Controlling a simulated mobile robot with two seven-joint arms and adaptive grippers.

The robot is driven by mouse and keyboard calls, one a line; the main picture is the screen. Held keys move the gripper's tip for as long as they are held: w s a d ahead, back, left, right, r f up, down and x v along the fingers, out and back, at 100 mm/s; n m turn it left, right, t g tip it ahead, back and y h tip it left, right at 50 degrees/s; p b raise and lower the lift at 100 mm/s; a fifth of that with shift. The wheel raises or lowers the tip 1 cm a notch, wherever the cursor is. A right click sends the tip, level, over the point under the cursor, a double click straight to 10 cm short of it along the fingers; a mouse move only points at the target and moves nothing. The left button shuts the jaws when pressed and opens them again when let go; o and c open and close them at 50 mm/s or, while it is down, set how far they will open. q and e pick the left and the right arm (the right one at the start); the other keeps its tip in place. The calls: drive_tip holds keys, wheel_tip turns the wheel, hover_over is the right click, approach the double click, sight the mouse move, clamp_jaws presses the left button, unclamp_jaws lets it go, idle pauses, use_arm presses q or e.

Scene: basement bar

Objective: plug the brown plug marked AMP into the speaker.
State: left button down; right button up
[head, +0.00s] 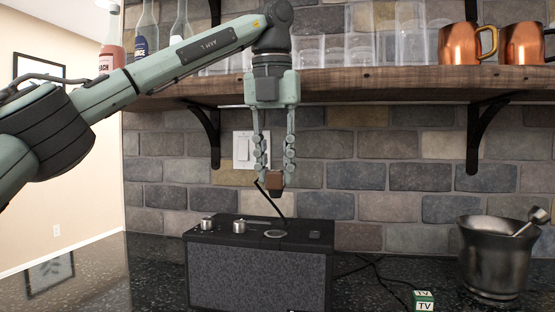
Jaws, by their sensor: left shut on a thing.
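My left gripper (275,172) points down in front of the brick wall. It is shut on a small brown plug (275,181), with a black cord hanging from it. No marking on the brown plug can be read from here. The speaker (258,262) is a black box with a grey cloth front, standing on the dark counter below the plug. Its top has two silver knobs and a round ringed spot (275,234). The plug is above the speaker's top and apart from it. My right gripper is out of view.
A green and white plug marked TV (424,300) lies on the counter to the right, near black cords. A metal mortar (494,258) with a pestle stands at far right. A wooden shelf (370,82) with glasses, copper mugs and bottles hangs above.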

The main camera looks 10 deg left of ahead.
sight(275, 190)
use_arm(q)
drive_tip(key=shift+f, duration=2.6)
drive_tip(key=shift+f+b, duration=0.55)
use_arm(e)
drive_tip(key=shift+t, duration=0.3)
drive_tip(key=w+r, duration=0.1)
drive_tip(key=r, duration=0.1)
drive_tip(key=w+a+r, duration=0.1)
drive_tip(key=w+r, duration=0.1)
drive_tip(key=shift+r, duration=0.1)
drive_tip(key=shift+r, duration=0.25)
use_arm(q)
drive_tip(key=shift+w+f, duration=0.1)
drive_tip(key=shift+f, duration=0.5)
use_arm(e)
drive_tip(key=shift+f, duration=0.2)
